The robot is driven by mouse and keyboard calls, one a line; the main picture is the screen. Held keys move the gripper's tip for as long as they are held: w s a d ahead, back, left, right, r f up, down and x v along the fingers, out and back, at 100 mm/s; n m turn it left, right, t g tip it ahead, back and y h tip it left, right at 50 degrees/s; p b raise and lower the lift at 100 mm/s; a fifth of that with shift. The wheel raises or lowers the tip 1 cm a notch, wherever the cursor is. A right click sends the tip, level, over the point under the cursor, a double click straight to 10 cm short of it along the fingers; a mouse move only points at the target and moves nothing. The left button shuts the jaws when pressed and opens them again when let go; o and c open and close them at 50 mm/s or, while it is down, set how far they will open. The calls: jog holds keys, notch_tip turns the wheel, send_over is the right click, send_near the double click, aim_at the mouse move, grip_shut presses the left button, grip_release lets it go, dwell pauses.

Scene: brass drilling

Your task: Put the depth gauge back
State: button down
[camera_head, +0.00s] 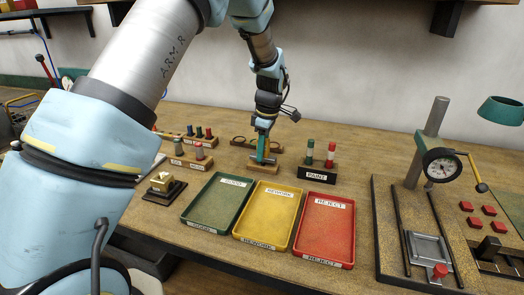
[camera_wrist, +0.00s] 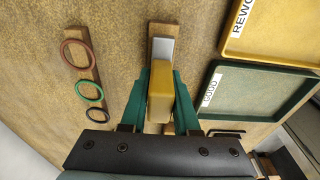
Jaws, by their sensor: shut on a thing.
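My gripper (camera_wrist: 160,95) has its two teal fingers closed on the sides of a yellow block with a grey metal end, which I take to be the depth gauge (camera_wrist: 160,104). A narrow wooden rest (camera_wrist: 166,30) shows under and beyond its grey end. I cannot tell whether the gauge touches the rest or hangs just above it. In the head view my gripper (camera_head: 262,154) points down at the wooden rest (camera_head: 256,165), behind the green and yellow trays. The fingers hide most of the gauge there.
Green GOOD (camera_head: 212,205), yellow REWORK (camera_head: 264,218) and red REJECT (camera_head: 323,235) trays lie in front. A PAINT stand (camera_head: 317,174) stands close on the right. A wooden strip with coloured rings (camera_wrist: 83,70) lies beside the rest. A dial-gauge fixture (camera_head: 440,165) stands far right.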

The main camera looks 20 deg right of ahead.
jog(key=shift+f+b, duration=0.4)
jog(key=shift+f, duration=0.45)
dwell(1.4)
dwell(0.4)
jog(key=shift+c, duration=0.9)
grip_release()
jog(key=shift+r+p, duration=2.3)
jog(key=shift+r, duration=1.25)
